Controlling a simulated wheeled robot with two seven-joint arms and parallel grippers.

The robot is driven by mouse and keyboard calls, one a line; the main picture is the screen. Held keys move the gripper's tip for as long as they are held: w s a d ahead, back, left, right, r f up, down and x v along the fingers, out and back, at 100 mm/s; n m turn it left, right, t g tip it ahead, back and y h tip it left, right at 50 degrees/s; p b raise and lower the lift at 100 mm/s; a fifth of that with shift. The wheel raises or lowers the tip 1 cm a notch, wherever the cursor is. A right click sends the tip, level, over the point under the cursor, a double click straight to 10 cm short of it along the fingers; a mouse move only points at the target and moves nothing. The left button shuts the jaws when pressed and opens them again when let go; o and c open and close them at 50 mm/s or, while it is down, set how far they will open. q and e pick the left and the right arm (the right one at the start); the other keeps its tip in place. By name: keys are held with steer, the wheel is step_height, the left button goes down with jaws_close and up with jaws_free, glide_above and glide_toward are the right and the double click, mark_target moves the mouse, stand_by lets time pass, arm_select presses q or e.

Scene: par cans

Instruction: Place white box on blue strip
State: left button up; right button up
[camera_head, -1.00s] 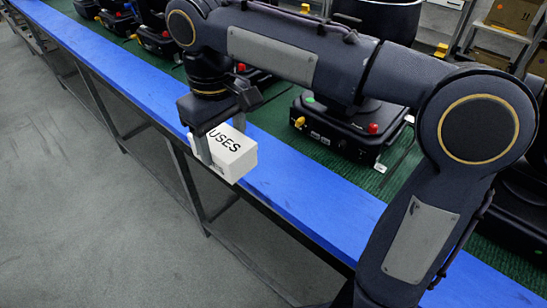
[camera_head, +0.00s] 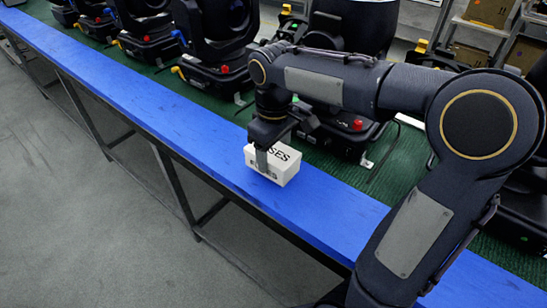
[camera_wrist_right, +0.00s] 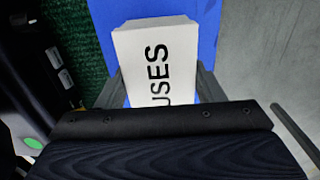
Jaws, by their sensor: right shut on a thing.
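The white box (camera_head: 276,165), with black lettering that partly reads "USES", is at the blue strip (camera_head: 200,140) along the table's front edge. My right gripper (camera_head: 266,158) is shut on the box from above, its fingers on either side. In the right wrist view the box (camera_wrist_right: 157,62) sits between the fingers of the gripper (camera_wrist_right: 160,90), with the blue strip (camera_wrist_right: 207,30) behind it. Whether the box's underside touches the strip I cannot tell. My left gripper is not in view.
Black stage lights (camera_head: 215,60) stand on the green surface (camera_head: 400,165) behind the strip. One light's base (camera_head: 340,135) is close behind the box. Grey floor (camera_head: 80,220) lies in front. The strip is clear to the left.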

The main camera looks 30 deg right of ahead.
mark_target(273, 152)
steer(key=shift+f, duration=1.05)
steer(key=shift+f, duration=0.1)
steer(key=o, duration=1.1)
steer(key=shift+c, duration=0.2)
steer(key=shift+a, duration=0.1)
step_height(273, 152, up, 12)
steer(key=shift+r+p, duration=0.15)
steer(key=shift+p, duration=0.45)
